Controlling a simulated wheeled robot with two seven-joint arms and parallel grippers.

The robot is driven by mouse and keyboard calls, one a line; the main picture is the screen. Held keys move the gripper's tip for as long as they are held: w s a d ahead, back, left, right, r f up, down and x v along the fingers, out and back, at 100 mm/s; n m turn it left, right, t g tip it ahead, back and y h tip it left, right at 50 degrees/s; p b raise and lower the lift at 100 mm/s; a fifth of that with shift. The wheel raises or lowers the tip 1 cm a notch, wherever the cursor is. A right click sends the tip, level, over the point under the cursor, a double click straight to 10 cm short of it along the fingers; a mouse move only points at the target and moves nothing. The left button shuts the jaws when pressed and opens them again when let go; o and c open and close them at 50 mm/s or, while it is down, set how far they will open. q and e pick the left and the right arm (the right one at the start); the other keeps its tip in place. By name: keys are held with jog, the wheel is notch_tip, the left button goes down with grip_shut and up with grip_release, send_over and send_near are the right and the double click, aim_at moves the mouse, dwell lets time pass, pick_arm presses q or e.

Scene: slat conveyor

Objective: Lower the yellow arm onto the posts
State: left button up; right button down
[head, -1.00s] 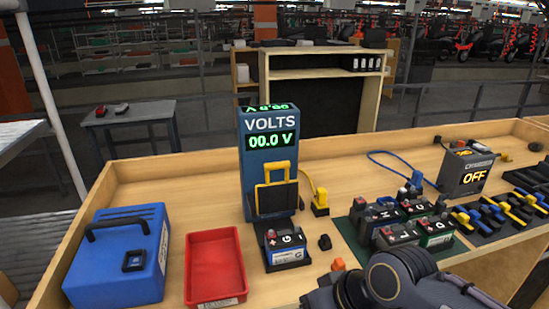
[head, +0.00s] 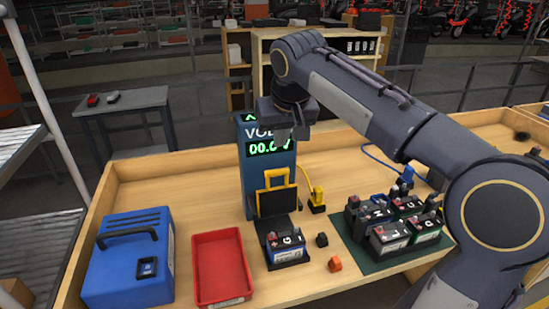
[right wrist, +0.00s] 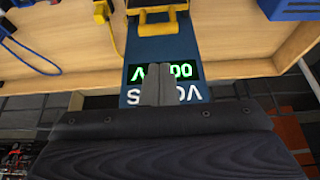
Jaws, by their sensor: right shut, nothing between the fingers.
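The yellow arm (head: 279,176) stands raised on the front of the blue volt tester (head: 246,165), with a black plate inside its frame. It also shows at the top of the right wrist view (right wrist: 158,20). Below and in front of it a battery (head: 287,248) sits at the tester's foot; a red cap marks one post, and the posts are small here. My right gripper (head: 291,138) is above the yellow arm, in front of the tester's display, apart from the arm. Its fingers are together and empty in the right wrist view (right wrist: 158,86). My left gripper is out of view.
A red tray (head: 221,301) and a blue case (head: 128,275) stand left of the battery. Several batteries stand on a green mat (head: 377,262) at right. My right arm spans the right side.

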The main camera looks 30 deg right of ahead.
jog(key=x, duration=1)
jog(key=shift+p, duration=0.4)
